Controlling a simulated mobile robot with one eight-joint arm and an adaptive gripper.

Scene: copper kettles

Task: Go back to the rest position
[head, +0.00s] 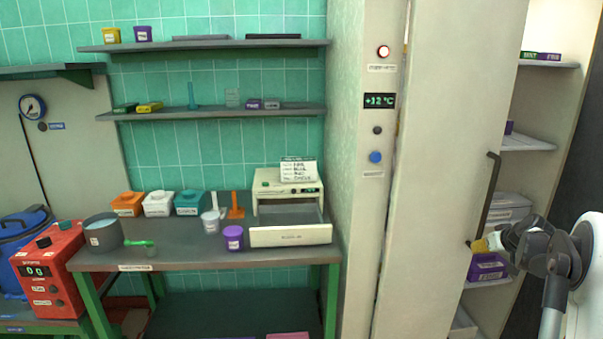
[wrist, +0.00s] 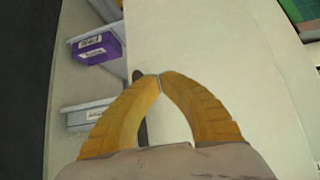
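My gripper (head: 482,246) is at the right of the head view, close to the lower end of the dark handle (head: 492,190) on a tall pale door (head: 430,170). In the wrist view its two yellow fingers (wrist: 158,77) meet at the tips, with nothing visible between the tips. Part of the dark handle (wrist: 142,130) shows behind the fingers; whether they touch it I cannot tell. The door stands open, and shelves show beyond its edge.
A shelf beside my gripper holds a purple box (head: 488,267); a pale grey box (head: 508,207) sits above it. At left a bench (head: 185,252) carries small tubs, a grey pot (head: 103,233) and a cream device with its drawer out (head: 290,235). A red box (head: 50,270) stands far left.

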